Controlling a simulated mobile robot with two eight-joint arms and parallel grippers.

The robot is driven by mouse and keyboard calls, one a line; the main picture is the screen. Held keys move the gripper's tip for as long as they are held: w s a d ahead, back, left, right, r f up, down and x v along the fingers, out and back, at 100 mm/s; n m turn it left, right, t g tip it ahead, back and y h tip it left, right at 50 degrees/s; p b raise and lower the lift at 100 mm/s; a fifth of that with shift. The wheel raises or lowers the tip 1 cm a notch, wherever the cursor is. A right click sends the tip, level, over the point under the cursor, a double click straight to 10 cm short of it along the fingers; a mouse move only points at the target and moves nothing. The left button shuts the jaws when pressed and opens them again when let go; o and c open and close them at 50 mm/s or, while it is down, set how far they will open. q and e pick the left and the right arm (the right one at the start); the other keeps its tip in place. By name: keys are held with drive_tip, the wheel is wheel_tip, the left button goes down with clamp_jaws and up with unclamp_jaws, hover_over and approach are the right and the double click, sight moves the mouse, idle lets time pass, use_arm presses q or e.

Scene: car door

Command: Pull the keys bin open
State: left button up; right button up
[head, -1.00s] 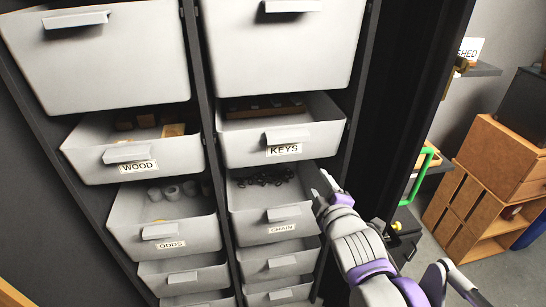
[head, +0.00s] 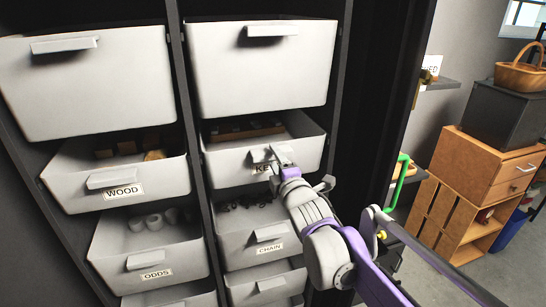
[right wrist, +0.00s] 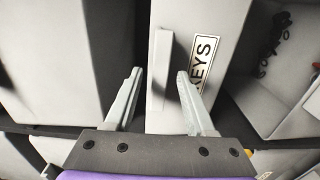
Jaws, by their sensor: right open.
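The keys bin (head: 228,168) is a white bin in the right column of the cabinet, with a KEYS label (right wrist: 203,62) and a pale pull handle. It sits tilted forward slightly, and a brown strip of contents shows inside. My right gripper (head: 282,156) is at the bin's front and covers part of the handle and label in the head view. In the right wrist view, the open fingers (right wrist: 158,76) lie on either side of the handle (right wrist: 160,80). I cannot tell whether they touch it. My left gripper is not in view.
The chain bin (head: 231,243) is just below, the wood bin (head: 75,183) and odds bin (head: 110,263) are to the left, and a large white bin (head: 257,85) is above. A dark cabinet side stands to the right. A wooden cabinet (head: 480,165) stands farther right.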

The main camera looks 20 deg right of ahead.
drive_tip(key=shift+w, duration=1.05)
clamp_jaws()
idle(0.7)
